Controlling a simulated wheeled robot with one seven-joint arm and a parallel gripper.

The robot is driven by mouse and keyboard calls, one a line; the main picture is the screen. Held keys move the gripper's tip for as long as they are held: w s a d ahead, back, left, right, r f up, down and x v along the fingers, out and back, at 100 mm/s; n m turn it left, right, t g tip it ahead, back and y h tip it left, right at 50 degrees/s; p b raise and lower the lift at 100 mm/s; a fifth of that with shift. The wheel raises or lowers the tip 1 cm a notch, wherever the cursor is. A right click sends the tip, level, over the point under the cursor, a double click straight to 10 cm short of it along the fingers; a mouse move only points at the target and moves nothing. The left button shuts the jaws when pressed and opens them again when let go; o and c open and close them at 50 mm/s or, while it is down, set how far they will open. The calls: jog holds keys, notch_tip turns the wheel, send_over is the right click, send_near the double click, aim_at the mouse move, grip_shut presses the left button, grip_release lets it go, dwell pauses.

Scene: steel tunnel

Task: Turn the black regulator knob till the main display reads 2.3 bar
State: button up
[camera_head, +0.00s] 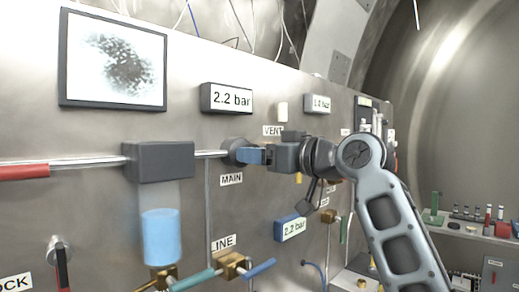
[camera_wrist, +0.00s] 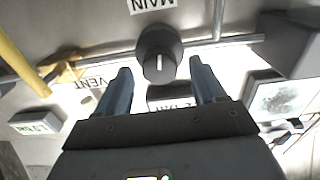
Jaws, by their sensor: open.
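The black regulator knob (camera_head: 235,150) sits on the steel panel, on the pipe above the MAIN label (camera_head: 231,179). The main display (camera_head: 227,98) above it reads 2.2 bar. My gripper (camera_head: 251,156) is at the knob's right and partly covers it in the head view. In the wrist view, the knob (camera_wrist: 158,54) with a white pointer line shows between the open fingertips (camera_wrist: 160,66), with a gap on each side. Whether the tips reach past its face is unclear. The main display (camera_wrist: 172,98) is partly hidden behind my gripper there.
A blue-framed display (camera_head: 290,229) lower down also reads 2.2 bar. A grey block (camera_head: 159,162) with a blue cylinder (camera_head: 161,236) is left of the knob. Valves with coloured handles are below.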

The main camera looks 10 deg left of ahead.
jog(key=shift+w+a, duration=0.25)
jog(key=shift+a, duration=0.05)
jog(key=shift+c, duration=0.3)
jog(key=c, duration=1)
jog(key=shift+m+p, duration=0.5)
jog(key=shift+m, duration=0.3)
jog(key=o, duration=1.1)
jog(key=shift+c, duration=0.2)
